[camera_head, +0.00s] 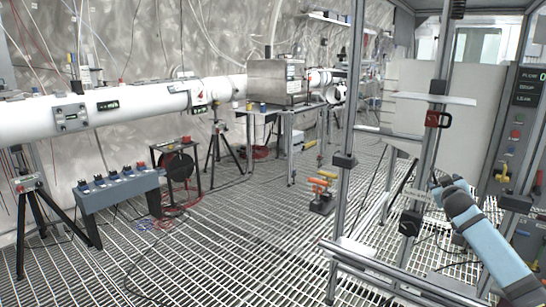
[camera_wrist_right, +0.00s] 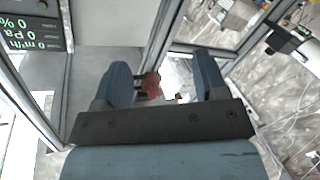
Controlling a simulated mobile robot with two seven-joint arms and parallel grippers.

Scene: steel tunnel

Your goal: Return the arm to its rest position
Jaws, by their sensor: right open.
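My right arm (camera_head: 485,235), light blue with dark joints, comes in from the lower right in the head view. Its gripper (camera_wrist_right: 162,72) shows in the wrist view as two blue fingers spread wide apart, with nothing held. A small red part with dark prongs (camera_wrist_right: 152,85) lies in the gap between the fingers, beyond them; I cannot tell how far. In the head view the arm's end stands in front of the metal frame, below a red latch with a black handle (camera_head: 437,119). My left gripper is not in view.
A metal-framed enclosure with upright posts (camera_head: 347,130) surrounds the arm's side. A control panel (camera_head: 525,110) with a display stands at the right; a readout (camera_wrist_right: 30,32) shows in the wrist view. Grated floor (camera_head: 230,240) is open at the middle left. A tripod (camera_head: 40,215) stands far left.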

